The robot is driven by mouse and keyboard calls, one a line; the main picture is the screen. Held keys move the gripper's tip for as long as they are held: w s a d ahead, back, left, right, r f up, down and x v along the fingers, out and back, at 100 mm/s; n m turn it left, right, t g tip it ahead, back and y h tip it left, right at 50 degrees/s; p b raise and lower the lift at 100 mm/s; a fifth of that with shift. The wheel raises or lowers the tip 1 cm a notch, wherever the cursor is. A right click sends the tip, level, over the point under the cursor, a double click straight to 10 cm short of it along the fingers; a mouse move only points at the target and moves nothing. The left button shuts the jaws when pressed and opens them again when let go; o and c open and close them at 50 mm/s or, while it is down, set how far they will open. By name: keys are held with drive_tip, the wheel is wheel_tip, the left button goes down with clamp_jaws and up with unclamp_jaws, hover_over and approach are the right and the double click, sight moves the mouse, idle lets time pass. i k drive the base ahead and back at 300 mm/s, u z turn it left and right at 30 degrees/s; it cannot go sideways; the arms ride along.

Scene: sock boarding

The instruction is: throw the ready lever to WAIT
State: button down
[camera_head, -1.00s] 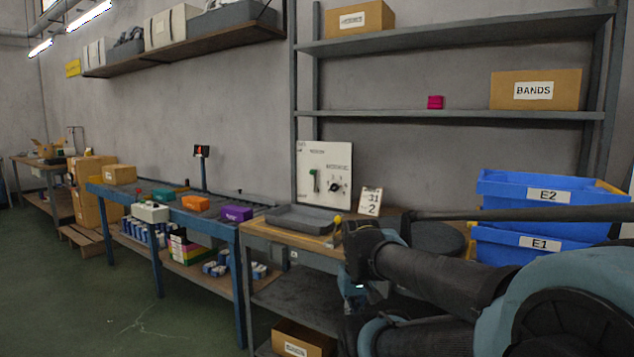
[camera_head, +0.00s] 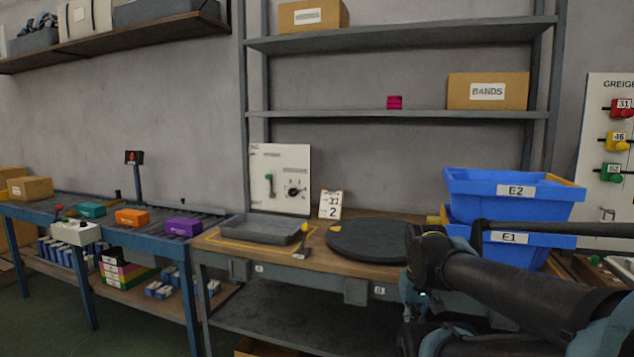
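No label that I can read marks the ready lever. A short lever with a yellow knob (camera_head: 304,229) stands at the bench's front edge, beside the grey tray. A white box (camera_head: 75,233) with a small red-tipped stick (camera_head: 58,208) sits at the front of the conveyor on the left. My dark arm reaches in from the right, its near end right of these controls and apart from them. I cannot make out my gripper's fingers.
A grey tray (camera_head: 262,230) and a dark round plate (camera_head: 368,240) lie on the bench. A flip card (camera_head: 331,205) stands behind them. Blue crates (camera_head: 512,200) are stacked at right. The conveyor (camera_head: 150,220) holds coloured boxes. Green floor (camera_head: 140,335) shows at lower left.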

sight(267, 176)
drive_tip(key=z, duration=0.2)
drive_tip(key=k, duration=0.45)
drive_tip(key=u, duration=0.9)
drive_tip(key=i, duration=1)
